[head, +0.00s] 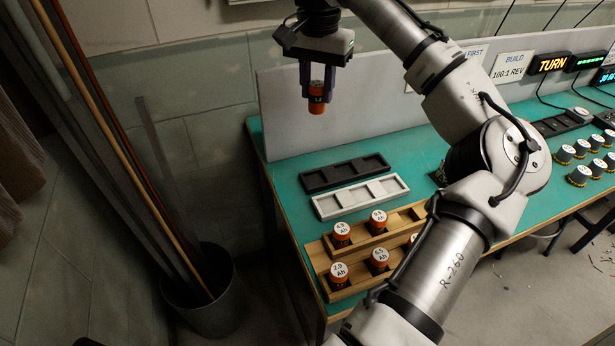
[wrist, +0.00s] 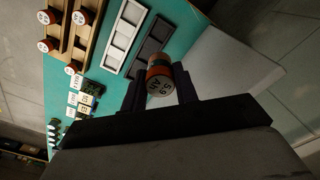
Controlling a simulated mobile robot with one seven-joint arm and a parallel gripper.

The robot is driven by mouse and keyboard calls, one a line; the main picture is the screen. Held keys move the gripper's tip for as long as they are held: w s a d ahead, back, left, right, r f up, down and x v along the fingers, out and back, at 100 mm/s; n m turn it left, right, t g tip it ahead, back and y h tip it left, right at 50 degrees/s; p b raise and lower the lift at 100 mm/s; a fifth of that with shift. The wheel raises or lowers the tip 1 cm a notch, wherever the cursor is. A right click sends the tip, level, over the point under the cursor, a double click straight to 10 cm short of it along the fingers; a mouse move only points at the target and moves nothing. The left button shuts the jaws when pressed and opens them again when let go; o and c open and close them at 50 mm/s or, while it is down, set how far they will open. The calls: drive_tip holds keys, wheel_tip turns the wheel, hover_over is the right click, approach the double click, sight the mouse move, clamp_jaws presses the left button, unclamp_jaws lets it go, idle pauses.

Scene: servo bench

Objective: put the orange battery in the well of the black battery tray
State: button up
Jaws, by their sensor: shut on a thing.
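My gripper (head: 317,88) is shut on an orange battery (head: 317,104) with a dark band and holds it in the air, above the back left part of the bench. In the wrist view the held battery (wrist: 159,78) shows a grey end with a printed label between the two fingers (wrist: 160,92). The black battery tray (head: 345,174) lies flat on the green bench top below, with several square wells that look empty. It also shows in the wrist view (wrist: 152,44), partly hidden behind the held battery and gripper.
A white tray (head: 361,196) with wells lies just in front of the black one. A wooden rack (head: 352,245) holds several orange batteries nearer the front edge. A grey panel (head: 300,118) stands along the bench's back.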

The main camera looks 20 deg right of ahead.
wheel_tip(320, 180, down, 20)
drive_tip(key=p, duration=0.2)
drive_tip(key=shift+r+p, duration=0.25)
drive_tip(key=shift+p, duration=0.15)
drive_tip(key=shift+f, duration=0.1)
drive_tip(key=o, duration=1)
drive_tip(key=shift+o, duration=0.2)
wheel_tip(320, 180, up, 12)
drive_tip(key=b, duration=0.2)
